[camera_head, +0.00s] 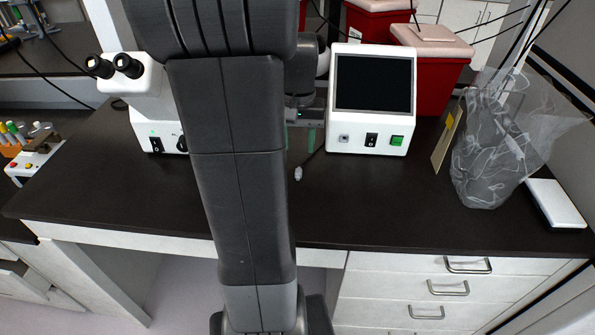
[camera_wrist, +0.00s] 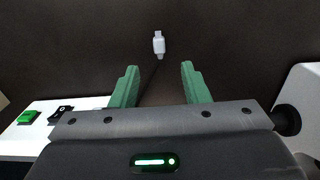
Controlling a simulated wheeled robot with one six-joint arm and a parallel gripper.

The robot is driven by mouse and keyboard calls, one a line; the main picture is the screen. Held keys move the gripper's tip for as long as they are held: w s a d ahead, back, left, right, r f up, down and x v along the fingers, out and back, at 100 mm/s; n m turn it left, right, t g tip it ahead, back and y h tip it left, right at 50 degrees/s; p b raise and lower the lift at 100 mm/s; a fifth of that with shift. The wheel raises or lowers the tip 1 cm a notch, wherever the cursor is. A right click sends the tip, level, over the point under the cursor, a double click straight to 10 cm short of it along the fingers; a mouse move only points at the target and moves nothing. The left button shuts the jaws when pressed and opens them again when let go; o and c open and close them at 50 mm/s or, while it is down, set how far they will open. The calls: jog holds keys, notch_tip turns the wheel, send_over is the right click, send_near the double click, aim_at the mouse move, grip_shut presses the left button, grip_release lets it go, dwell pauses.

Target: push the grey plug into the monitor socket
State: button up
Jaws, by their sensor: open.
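The grey plug (camera_head: 298,173) lies on the dark tabletop in front of the monitor, with a dark cable running back from it. The plug also shows in the wrist view (camera_wrist: 158,43), ahead of and between my fingertips, not touching them. My gripper (camera_wrist: 158,66) is open and empty, with its two green fingers apart above the table. In the head view my gripper (camera_head: 303,145) is partly hidden behind my arm, left of the monitor. The white monitor (camera_head: 372,98) stands at the back of the table with a dark screen. Its socket (camera_head: 344,139) is at the lower left of its front, left of a black switch.
A white microscope (camera_head: 150,105) stands at the left. A clear plastic bag (camera_head: 490,155) of tubing, a tan card (camera_head: 448,135) and a white box (camera_head: 556,204) stand at the right. Red bins (camera_head: 432,70) are behind the monitor. The front tabletop (camera_head: 380,205) is clear.

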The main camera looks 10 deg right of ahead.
aim_at(299, 170)
notch_tip(299, 170, down, 8)
jog(key=shift+f, duration=0.1)
dwell(0.4)
grip_shut()
